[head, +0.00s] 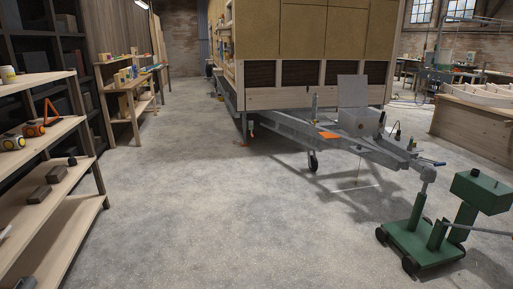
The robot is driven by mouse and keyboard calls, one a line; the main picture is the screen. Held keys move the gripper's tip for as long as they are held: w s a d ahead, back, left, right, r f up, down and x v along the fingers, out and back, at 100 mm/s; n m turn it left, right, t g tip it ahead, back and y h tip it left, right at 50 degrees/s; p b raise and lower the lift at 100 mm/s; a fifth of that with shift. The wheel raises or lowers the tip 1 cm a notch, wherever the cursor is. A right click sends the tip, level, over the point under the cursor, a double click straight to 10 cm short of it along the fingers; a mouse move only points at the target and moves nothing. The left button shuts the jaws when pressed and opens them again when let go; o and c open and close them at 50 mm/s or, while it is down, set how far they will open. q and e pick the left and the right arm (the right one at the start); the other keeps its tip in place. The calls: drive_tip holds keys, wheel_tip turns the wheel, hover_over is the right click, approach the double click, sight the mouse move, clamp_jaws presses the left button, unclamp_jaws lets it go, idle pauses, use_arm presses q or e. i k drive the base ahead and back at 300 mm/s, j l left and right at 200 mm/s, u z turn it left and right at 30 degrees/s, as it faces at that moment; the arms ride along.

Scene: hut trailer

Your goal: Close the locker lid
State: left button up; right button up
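A grey locker (362,122) sits on the trailer's A-shaped drawbar, in front of the hut, right of the middle in the head view. Its flat grey lid (352,91) stands upright, so the locker is open. The inside of the locker is not visible from here. Neither of my grippers is in view. The locker is some distance ahead, across the floor.
The grey drawbar (290,125) juts toward the front right, with a jockey wheel (313,161) below. A green wheeled mover (422,240) stands at its tip. Wooden shelves (45,143) line the left. The concrete floor (220,200) in the middle is clear.

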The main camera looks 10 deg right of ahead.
sight(352, 90)
drive_tip(key=i, duration=4.6)
drive_tip(key=i+z, duration=0.1)
drive_tip(key=i, duration=0.4)
drive_tip(key=i+j, duration=0.15)
drive_tip(key=i, duration=0.35)
drive_tip(key=i+j+z, duration=0.15)
drive_tip(key=i, duration=0.4)
drive_tip(key=i+j+z, duration=0.1)
drive_tip(key=i, duration=0.4)
drive_tip(key=i+j+z, duration=0.15)
drive_tip(key=i+z, duration=0.3)
drive_tip(key=i+j+z, duration=0.2)
drive_tip(key=z, duration=0.25)
drive_tip(key=i+j+z, duration=0.25)
drive_tip(key=z, duration=0.2)
drive_tip(key=i+j+z, duration=0.15)
drive_tip(key=j+z, duration=0.3)
drive_tip(key=i+j+z, duration=0.1)
drive_tip(key=j+z, duration=0.7)
drive_tip(key=j, duration=0.35)
drive_tip(key=j+z, duration=0.35)
drive_tip(key=j, duration=0.4)
